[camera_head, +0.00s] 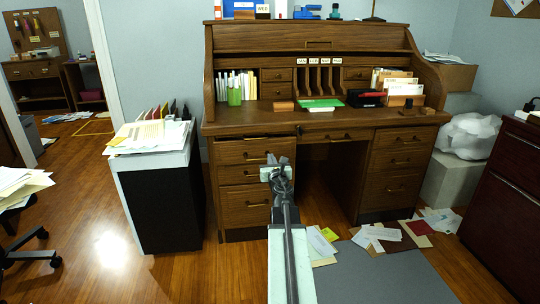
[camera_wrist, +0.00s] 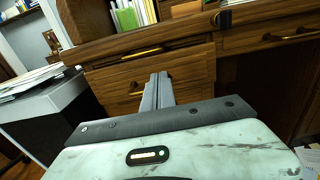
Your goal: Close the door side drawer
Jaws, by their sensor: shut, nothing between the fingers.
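The brown wooden roll-top desk (camera_head: 330,124) has a stack of drawers on its left, the side nearer the doorway. The top left drawer (camera_head: 232,152) has a brass handle and looks slightly proud of the drawers below it; how far is hard to tell. In the wrist view its front (camera_wrist: 190,62) lies just beyond my fingertips. My gripper (camera_head: 277,160) is shut and empty, in front of the left drawer stack. In the wrist view the fingers (camera_wrist: 161,78) point at the drawer fronts. I cannot tell whether they touch.
A black-and-grey cabinet (camera_head: 155,200) topped with papers stands left of the desk. Loose papers (camera_head: 376,236) and a grey mat (camera_head: 385,275) lie on the floor at right. A dark red cabinet (camera_head: 505,195) stands far right. Wooden floor at left is mostly clear.

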